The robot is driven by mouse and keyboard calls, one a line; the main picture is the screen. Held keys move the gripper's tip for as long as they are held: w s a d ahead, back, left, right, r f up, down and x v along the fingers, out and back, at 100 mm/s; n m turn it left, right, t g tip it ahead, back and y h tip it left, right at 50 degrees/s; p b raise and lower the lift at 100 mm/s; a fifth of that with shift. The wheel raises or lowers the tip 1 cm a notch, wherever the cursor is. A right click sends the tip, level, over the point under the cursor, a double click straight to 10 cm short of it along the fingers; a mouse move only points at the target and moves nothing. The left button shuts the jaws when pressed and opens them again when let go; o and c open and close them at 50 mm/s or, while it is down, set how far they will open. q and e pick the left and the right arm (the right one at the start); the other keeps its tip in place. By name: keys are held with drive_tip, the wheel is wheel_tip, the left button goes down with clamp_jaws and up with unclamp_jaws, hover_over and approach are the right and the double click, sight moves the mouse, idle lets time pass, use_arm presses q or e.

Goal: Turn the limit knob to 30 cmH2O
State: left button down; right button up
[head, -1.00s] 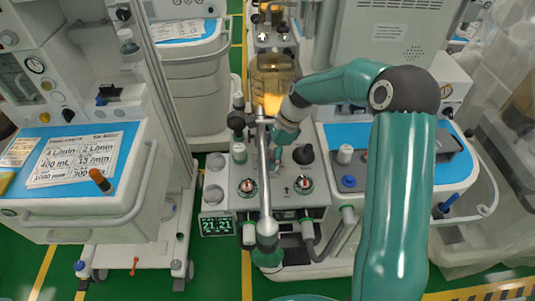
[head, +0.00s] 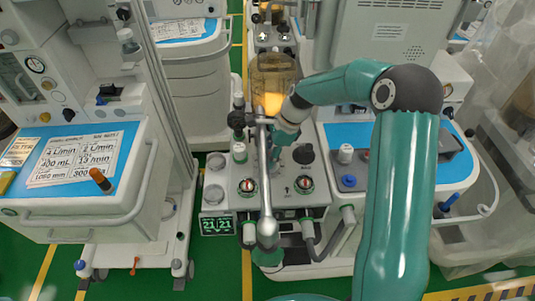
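The grey breathing unit has two round dials with red-and-white centres, a left dial (head: 247,188) and a right dial (head: 304,184), on its front top. A black knob (head: 303,154) stands behind the right dial. Which of these is the limit knob I cannot tell; no label is readable. My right gripper (head: 275,156) points down over the unit, left of the black knob and behind the slanting grey tube (head: 265,185). The tube and wrist partly hide its fingers, so opening and contact are unclear. A display (head: 217,225) shows green digits like 21 21. My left gripper is out of view.
An amber bellows canister (head: 273,85) stands behind the gripper. A green-collared post (head: 239,152) and black knob (head: 236,120) stand left of the tube. A blue-topped cart (head: 350,185) is at right; another cart (head: 80,205) with a written card is at left.

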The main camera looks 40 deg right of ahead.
drive_tip(key=m, duration=0.1)
drive_tip(key=m+t, duration=0.1)
drive_tip(key=shift+w+r+m, duration=0.15)
drive_tip(key=shift+r+m, duration=0.05)
drive_tip(key=shift+m, duration=0.1)
drive_tip(key=shift+w+d+m+t+h+p, duration=0.1)
drive_tip(key=shift+m+t+h+p, duration=0.3)
drive_tip(key=shift+m+h+p, duration=0.7)
drive_tip(key=shift+m+y, duration=0.4)
drive_tip(key=o, duration=1)
drive_tip(key=shift+o, duration=0.7)
drive_tip(key=shift+f, duration=0.1)
drive_tip(key=v, duration=1.2)
